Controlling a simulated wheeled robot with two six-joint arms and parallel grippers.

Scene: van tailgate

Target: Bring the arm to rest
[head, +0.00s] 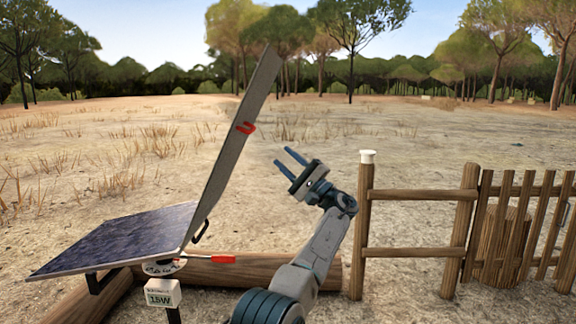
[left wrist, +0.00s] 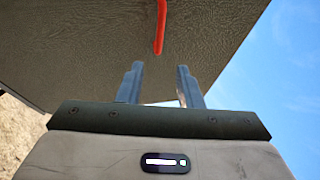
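My left gripper (head: 286,157) is open and empty, raised in the middle of the head view with its blue fingers pointing up and left. In the left wrist view its two fingers (left wrist: 160,70) stand apart with nothing between them. A folding panel stands just left of it: one dark blue leaf (head: 125,238) lies nearly flat, and the other leaf (head: 232,150) is raised steeply with a red loop (head: 245,128) on its edge. The raised leaf's grey face (left wrist: 90,45) and a red strip (left wrist: 160,25) show beyond my fingers. My right gripper is not in view.
A red-handled lever (head: 210,259) sticks out by the panel's hinge, above a white 15W box (head: 163,293). Logs (head: 260,272) lie on the ground below. A wooden fence (head: 415,252) with a white-capped post (head: 366,157) stands right of my arm. Open ground lies behind.

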